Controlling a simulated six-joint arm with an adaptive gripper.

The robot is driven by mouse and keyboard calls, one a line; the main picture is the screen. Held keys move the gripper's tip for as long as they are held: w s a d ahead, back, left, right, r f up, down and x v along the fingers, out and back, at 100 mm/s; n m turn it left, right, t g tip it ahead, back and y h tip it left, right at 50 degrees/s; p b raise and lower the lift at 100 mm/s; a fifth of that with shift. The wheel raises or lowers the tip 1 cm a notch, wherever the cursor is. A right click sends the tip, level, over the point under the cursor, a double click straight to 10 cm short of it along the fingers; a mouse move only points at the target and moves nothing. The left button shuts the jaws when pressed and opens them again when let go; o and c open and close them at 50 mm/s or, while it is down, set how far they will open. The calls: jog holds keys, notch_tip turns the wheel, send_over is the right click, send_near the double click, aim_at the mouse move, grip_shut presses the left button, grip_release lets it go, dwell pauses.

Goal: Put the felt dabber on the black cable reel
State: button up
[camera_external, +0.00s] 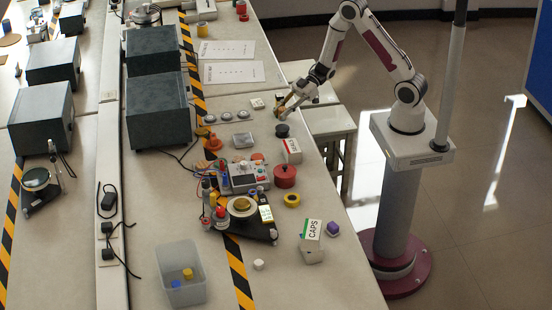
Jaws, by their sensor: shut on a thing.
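My gripper (286,107) is over the right side of the long bench, near its edge. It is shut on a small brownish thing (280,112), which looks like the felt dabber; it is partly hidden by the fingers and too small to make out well. The black cable reel (282,131) is a low, dark round thing on the bench, just below my gripper in the picture. The held thing appears apart from the reel; the exact height above it cannot be told.
A white box with a red label (291,150) and a red round container (285,176) stand near the reel. Discs and a white block (257,103) lie to the left. Dark instrument boxes (157,108) stand farther left. A clear bin (181,275) is at the front.

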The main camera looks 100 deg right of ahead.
jog(key=shift+f, duration=2)
jog(key=shift+f, duration=0.15)
jog(key=o, duration=1.1)
jog(key=shift+c, duration=0.2)
jog(key=shift+r, duration=0.2)
jog(key=v, duration=1.2)
jog(key=shift+f, duration=0.1)
jog(key=shift+w, duration=0.1)
